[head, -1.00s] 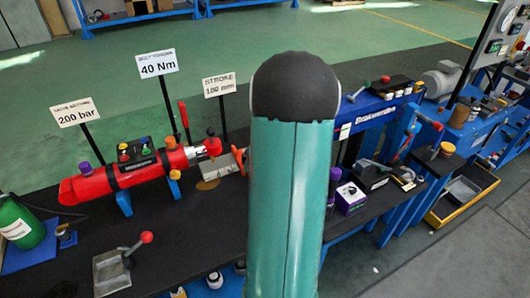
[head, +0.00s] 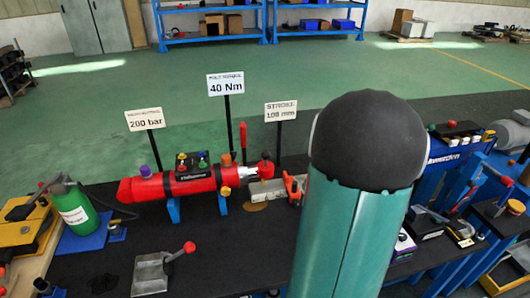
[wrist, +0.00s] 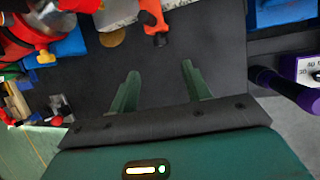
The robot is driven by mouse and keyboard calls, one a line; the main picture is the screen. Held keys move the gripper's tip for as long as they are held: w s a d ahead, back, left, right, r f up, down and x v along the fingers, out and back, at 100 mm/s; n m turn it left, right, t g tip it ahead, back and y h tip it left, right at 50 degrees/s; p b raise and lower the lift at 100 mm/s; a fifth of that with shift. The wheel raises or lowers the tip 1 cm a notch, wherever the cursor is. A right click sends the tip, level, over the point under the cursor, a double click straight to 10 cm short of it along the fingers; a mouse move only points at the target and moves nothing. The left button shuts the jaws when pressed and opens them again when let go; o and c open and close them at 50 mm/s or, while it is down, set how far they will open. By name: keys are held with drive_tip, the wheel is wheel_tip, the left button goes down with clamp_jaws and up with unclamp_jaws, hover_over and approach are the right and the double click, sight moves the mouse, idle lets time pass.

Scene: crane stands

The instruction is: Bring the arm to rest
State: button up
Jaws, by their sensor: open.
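My arm (head: 345,225), teal with a dark rounded joint, rises through the lower right middle of the head view and hides part of the black bench. My gripper is not visible in the head view. In the wrist view my gripper (wrist: 160,88) has its two green fingers apart with nothing between them. It hangs over the black bench top (wrist: 165,60). A red and orange tool (wrist: 152,20) lies beyond the fingertips, apart from them.
A red cylinder (head: 180,184) on blue stands is on the bench, with signs behind it. A grey plate with a red-knobbed lever (head: 155,272) stands in front. A green bottle (head: 75,212) is at left. Blue crane stands (head: 455,165) are at right. Open green floor lies behind.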

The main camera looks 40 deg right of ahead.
drive_tip(key=w+a+r+n, duration=0.2)
drive_tip(key=a+r+n, duration=0.1)
drive_tip(key=a+n, duration=0.35)
drive_tip(key=w+a+r+n, duration=0.2)
drive_tip(key=a+r+n, duration=0.1)
drive_tip(key=a+n, duration=0.4)
drive_tip(key=w+a+r+n, duration=0.3)
drive_tip(key=a+r+n, duration=0.15)
drive_tip(key=a, duration=0.45)
drive_tip(key=s+a+r+n, duration=0.1)
drive_tip(key=s+a+n, duration=0.3)
drive_tip(key=a+n, duration=0.5)
drive_tip(key=s+a+r+n, duration=0.2)
drive_tip(key=s+a+n, duration=0.3)
drive_tip(key=a+n, duration=0.5)
drive_tip(key=n, duration=0.5)
drive_tip(key=shift+r+n, duration=0.15)
drive_tip(key=shift+n, duration=0.15)
